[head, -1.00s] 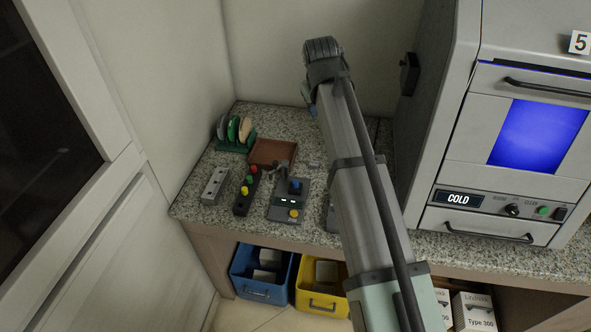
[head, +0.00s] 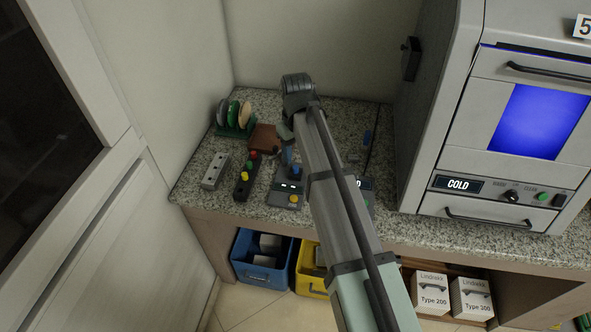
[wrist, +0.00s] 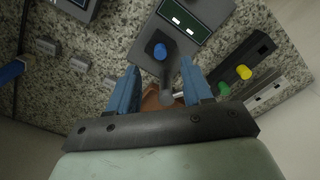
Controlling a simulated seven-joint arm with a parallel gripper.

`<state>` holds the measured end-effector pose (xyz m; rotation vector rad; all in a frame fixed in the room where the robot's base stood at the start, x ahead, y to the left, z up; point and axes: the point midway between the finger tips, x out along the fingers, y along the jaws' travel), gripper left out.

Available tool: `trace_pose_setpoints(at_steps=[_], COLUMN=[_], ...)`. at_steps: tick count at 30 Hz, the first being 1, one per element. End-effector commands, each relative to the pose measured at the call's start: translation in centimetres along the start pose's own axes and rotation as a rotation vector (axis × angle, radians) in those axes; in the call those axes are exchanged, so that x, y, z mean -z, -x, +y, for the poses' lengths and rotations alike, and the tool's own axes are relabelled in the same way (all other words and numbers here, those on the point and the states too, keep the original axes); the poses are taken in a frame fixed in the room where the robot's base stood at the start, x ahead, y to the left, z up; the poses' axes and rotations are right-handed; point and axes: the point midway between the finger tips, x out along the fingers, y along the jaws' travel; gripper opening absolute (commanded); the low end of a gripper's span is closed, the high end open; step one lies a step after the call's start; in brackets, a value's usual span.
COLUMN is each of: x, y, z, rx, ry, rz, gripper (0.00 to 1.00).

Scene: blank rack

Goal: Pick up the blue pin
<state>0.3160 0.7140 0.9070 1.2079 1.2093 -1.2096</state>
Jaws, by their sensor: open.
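The blue pin (head: 296,170) stands upright on a grey fixture (head: 283,188) with a small lit display. In the wrist view the pin (wrist: 160,51) shows as a round blue head just beyond my fingertips, roughly between them in the picture. My gripper (wrist: 159,66) is open with blue fingers, and nothing is held. In the head view my gripper (head: 290,155) hangs over the back of the fixture, just left of the pin. I cannot tell how high the fingertips are above the pin.
A grey lever (wrist: 171,75) lies close to the fingers. A dark rack (head: 241,189) with red, yellow and green pins stands left, beside a blank grey rack (head: 214,171). A brown tray (head: 262,138) is behind.

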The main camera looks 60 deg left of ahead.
Motion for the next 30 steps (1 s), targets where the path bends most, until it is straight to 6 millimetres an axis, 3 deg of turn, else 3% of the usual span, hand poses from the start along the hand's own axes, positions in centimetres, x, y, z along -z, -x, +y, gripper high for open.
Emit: trace_pose_setpoints(at_steps=[11, 21, 30], x=[0.1, 0.2, 0.2], y=[-1.8, -5.7, -6.0], z=[0.0, 0.0, 0.0], rx=[0.000, 0.000, -0.001], ry=[-0.001, -0.001, -0.001], rz=[0.000, -0.001, 0.001], gripper=[0.50, 0.50, 0.47])
